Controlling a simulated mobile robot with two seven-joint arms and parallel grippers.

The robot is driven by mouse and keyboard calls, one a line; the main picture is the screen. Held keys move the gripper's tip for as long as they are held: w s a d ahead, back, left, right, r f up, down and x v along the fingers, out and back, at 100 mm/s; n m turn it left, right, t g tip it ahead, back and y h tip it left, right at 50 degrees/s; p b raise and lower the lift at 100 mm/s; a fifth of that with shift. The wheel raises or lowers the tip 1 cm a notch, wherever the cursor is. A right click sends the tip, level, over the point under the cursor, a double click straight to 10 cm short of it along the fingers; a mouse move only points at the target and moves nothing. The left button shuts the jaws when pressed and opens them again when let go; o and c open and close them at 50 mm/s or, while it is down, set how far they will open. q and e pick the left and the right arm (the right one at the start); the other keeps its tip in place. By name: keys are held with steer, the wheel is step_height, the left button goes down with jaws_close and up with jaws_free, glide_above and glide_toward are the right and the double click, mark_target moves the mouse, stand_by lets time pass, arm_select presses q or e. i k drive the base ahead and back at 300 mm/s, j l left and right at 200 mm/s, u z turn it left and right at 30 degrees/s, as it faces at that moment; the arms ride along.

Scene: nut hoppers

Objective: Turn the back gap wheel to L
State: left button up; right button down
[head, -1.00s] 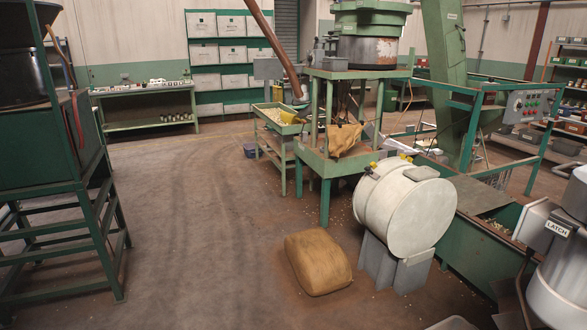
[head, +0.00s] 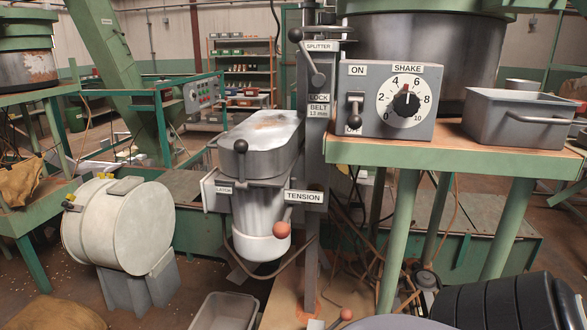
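I see no wheel marked as a gap wheel and no L mark in the head view. The nearest machine has a grey control box (head: 365,113) with a white SHAKE dial (head: 407,101), whose dark knob points near 6, and an ON switch lever (head: 355,108). Left of it stands a grey post (head: 313,170) with SPLITTER, LOCK, BELT and TENSION labels and ball-ended levers. Neither of my grippers is in view.
A grey tray (head: 517,118) sits on the green bench (head: 480,157) at right. A white drum (head: 145,228) on a grey stand is at left, by a brown sack (head: 55,314). A grey bin (head: 222,312) and a black ribbed object (head: 490,305) are at the bottom.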

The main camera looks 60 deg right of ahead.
mark_target(328, 20)
steer(key=l+z, duration=0.1)
steer(key=z, duration=0.75)
steer(key=l+z, duration=0.15)
steer(key=z, duration=0.3)
steer(key=i+z, duration=0.1)
steer(key=z, duration=0.35)
steer(key=i+l+u, duration=0.25)
steer(key=i+l, duration=0.05)
steer(key=i, duration=0.1)
